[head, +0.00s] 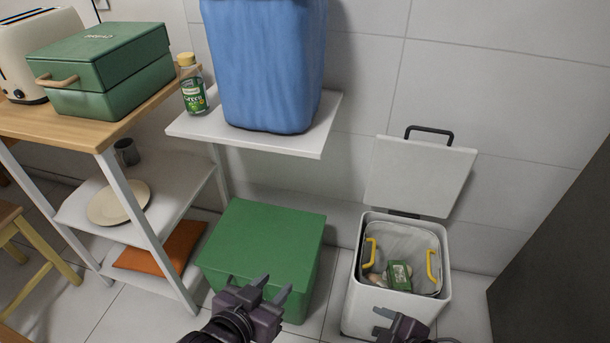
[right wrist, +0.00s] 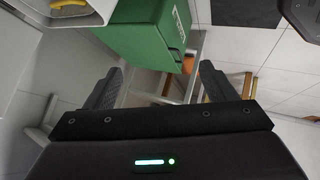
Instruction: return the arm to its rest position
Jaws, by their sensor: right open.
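My left gripper (head: 272,288) is at the bottom middle of the head view, in front of the green box. Its two fingers stand apart with nothing between them. My right gripper (right wrist: 160,68) is open and empty in the right wrist view, its fingers wide apart. In the head view only part of it shows, at the bottom edge in front of the white bin. The rest of both arms is mostly out of frame.
A green box (head: 262,240) stands on the tiled floor. Right of it is an open white bin (head: 386,305) with a raised lid (head: 420,175). A blue container (head: 265,65) sits on a white shelf (head: 310,140). A wooden-topped rack (head: 85,130) is left; a dark panel (head: 560,260) is right.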

